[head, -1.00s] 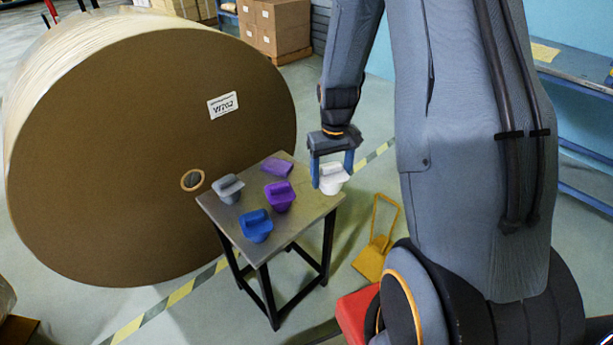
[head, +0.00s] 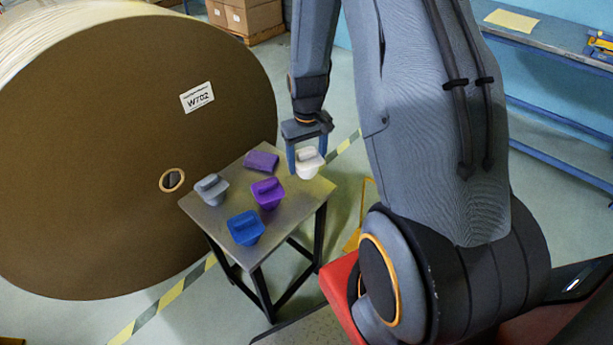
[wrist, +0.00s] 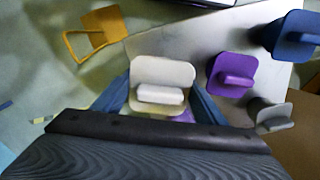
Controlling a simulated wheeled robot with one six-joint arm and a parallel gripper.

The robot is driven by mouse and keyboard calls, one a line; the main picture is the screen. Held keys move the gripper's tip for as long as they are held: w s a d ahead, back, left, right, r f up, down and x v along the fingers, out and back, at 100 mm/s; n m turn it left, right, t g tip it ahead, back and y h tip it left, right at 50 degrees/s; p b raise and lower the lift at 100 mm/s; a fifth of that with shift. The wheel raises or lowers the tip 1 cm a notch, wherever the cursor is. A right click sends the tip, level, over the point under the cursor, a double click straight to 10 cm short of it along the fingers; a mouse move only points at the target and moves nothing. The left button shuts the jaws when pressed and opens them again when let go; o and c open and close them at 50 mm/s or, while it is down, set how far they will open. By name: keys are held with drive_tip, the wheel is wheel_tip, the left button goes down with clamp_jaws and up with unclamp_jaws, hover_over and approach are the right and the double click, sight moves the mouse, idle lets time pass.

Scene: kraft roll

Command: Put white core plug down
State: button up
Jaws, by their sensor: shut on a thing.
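The white core plug (head: 309,163) is held in my gripper (head: 306,158), whose blue fingers are shut on its sides. In the head view it is at the right back corner of the small metal table (head: 222,222); I cannot tell whether it touches the top. In the wrist view the white plug (wrist: 161,84) sits between the two fingers (wrist: 160,100), flange facing the camera. A purple plug (head: 267,192), a blue plug (head: 246,228) and a grey plug (head: 211,188) stand on the table.
A huge kraft roll (head: 120,150) with a core hole (head: 172,180) stands behind and left of the table. A yellow object (wrist: 98,30) is on the floor beyond the table's edge. A blue bench (head: 560,122) is at right. The table's front right is clear.

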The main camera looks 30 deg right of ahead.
sight(307, 175)
drive_tip(key=shift+o, duration=0.2)
drive_tip(key=shift+f+p, duration=0.75)
drive_tip(key=shift+f, duration=2.25)
drive_tip(key=shift+c, duration=0.7)
drive_tip(key=o, duration=1.2)
drive_tip(key=shift+f, duration=0.2)
